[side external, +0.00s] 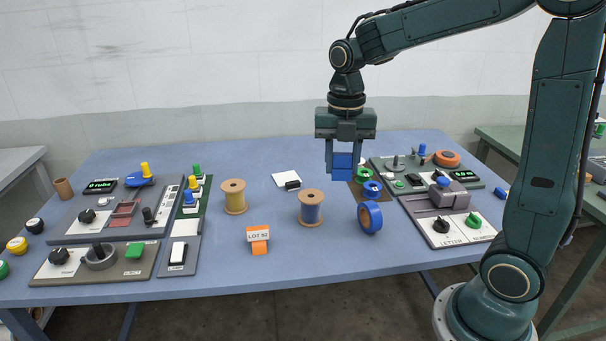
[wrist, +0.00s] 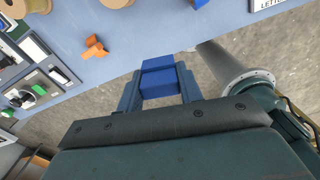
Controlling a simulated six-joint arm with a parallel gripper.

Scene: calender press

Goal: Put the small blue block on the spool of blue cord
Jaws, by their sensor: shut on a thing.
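The small blue block (side external: 342,166) is held between the fingers of my gripper (side external: 342,172), up above the table. It also shows in the wrist view (wrist: 158,77), with a finger on each side. The spool of blue cord (side external: 311,208) stands upright on the blue table, with a tan top flange. In the side view it is below and a little left of the held block. In the wrist view, parts of two spools show at the top edge; I cannot tell which has blue cord.
A spool of yellowish cord (side external: 234,197) stands to the left. A LOT 92 card holder (side external: 258,240) is in front. A blue tape roll (side external: 370,217) stands right of the blue-cord spool. Control panels (side external: 104,209) lie left, with more (side external: 440,200) at right.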

